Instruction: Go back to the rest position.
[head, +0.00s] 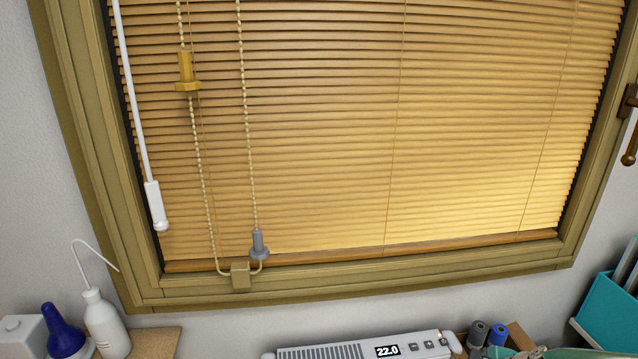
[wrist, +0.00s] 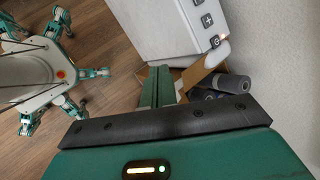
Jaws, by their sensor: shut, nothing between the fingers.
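My gripper (wrist: 159,75) shows in the wrist view as two green fingers side by side, shut with nothing between them. Its tips are beside the lower edge of a white heater-like unit (wrist: 160,28), with plus and power buttons on its face. I cannot tell whether they touch it. In the head view this unit (head: 300,354) lies below the window, and its display reads 22.0. A pale green part at the bottom right edge of the head view seems to be my arm; the fingers are not clear there.
A window with closed wooden blinds (head: 330,130) fills the head view. A bead chain (head: 246,130) carries a gold piece (head: 186,72) and a grey piece (head: 258,243). A white bottle (head: 105,322) stands left. Dark rolls (wrist: 228,84) and a teal holder (head: 605,310) are right.

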